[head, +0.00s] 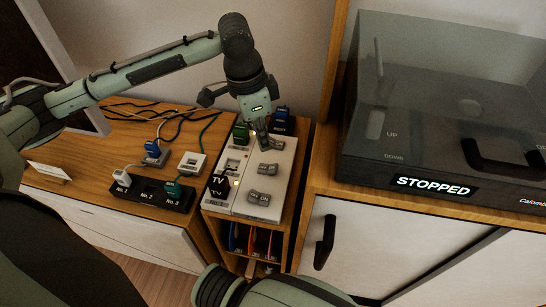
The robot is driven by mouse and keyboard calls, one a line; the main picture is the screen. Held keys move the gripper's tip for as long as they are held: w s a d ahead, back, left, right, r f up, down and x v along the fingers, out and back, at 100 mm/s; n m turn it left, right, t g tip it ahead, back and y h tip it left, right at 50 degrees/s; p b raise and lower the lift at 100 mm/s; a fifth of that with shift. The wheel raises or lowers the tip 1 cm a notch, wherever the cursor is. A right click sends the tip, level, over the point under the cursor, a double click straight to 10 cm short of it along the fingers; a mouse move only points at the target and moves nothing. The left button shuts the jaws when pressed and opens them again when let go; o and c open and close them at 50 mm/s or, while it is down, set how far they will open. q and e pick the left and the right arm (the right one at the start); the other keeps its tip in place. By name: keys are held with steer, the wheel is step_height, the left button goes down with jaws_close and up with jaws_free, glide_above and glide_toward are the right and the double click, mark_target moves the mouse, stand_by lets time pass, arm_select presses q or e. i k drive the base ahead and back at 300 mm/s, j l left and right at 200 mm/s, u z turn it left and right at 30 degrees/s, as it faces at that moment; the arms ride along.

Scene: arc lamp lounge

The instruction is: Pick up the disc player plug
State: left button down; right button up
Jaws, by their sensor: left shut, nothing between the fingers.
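No plug here carries a label that I can read as disc player. A pale plug (122,177) sits at No. 1 of the black socket strip (147,199), and a teal plug (172,188) sits at No. 3. A blue plug with a grey body (155,151) and a pale block with a teal cable (192,163) lie behind the strip. My left gripper (265,145) is shut and empty, pointing down at the grey switches of the pale panel (238,201); contact is unclear. My right gripper is out of view.
A green piece (240,132) and a blue piece (281,121) stand at the panel's back. Black "TV" tags (217,186) hang at its left. Loose cables (165,112) cross the wooden top. A dark-lidded machine reading "STOPPED" (433,186) stands right, above a cabinet handle (325,242).

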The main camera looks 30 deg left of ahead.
mark_target(282, 114)
steer(key=k, duration=1)
